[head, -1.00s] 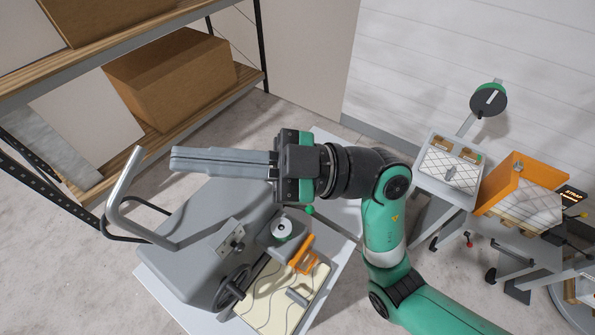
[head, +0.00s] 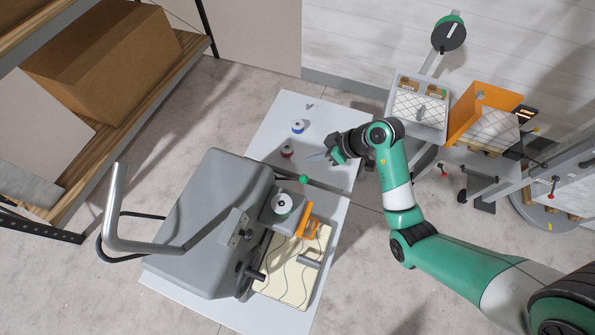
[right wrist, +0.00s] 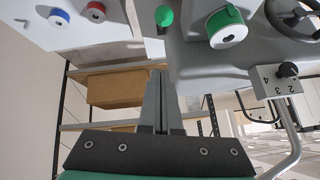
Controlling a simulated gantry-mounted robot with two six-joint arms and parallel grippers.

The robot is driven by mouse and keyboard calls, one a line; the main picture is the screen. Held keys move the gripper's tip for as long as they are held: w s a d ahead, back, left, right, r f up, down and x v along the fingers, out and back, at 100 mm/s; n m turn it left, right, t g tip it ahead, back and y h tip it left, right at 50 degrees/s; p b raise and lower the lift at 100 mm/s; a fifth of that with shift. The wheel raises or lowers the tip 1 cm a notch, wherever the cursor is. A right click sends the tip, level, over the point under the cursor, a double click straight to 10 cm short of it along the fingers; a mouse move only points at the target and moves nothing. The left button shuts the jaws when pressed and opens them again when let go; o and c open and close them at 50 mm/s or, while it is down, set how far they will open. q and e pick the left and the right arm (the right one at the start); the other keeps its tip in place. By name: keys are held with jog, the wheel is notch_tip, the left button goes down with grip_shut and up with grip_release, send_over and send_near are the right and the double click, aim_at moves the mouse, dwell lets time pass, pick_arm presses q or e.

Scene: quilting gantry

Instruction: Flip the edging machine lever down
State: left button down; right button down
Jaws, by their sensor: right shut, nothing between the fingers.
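The grey edging machine (head: 222,215) stands on a light table in the middle of the head view. A small green ball knob (head: 303,179) shows at its back edge, next to the green-topped spool (head: 282,204); I take this knob for the lever's end. The knob also shows in the right wrist view (right wrist: 164,16), beyond the fingertips; its stem is hard to see. My right gripper (head: 312,156) is shut and empty, pointing left, just behind the knob and apart from it. It also shows in the right wrist view (right wrist: 160,73). My left gripper is not in view.
A blue spool (head: 298,126) and a red spool (head: 287,150) stand on the table near the right gripper. A bent metal tube (head: 117,212) rises at the machine's left. An orange part (head: 307,222) sits at its right. Shelves with a cardboard box (head: 105,65) are at left.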

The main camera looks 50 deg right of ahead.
jog(key=w+a+f, duration=0.1)
jog(key=f, duration=0.2)
jog(key=w+f, duration=0.1)
jog(key=f, duration=0.3)
jog(key=w+a+f, duration=0.1)
jog(key=f, duration=0.2)
jog(key=shift+w+a+f, duration=0.2)
jog(key=shift+a+f, duration=0.15)
jog(key=shift+f, duration=0.05)
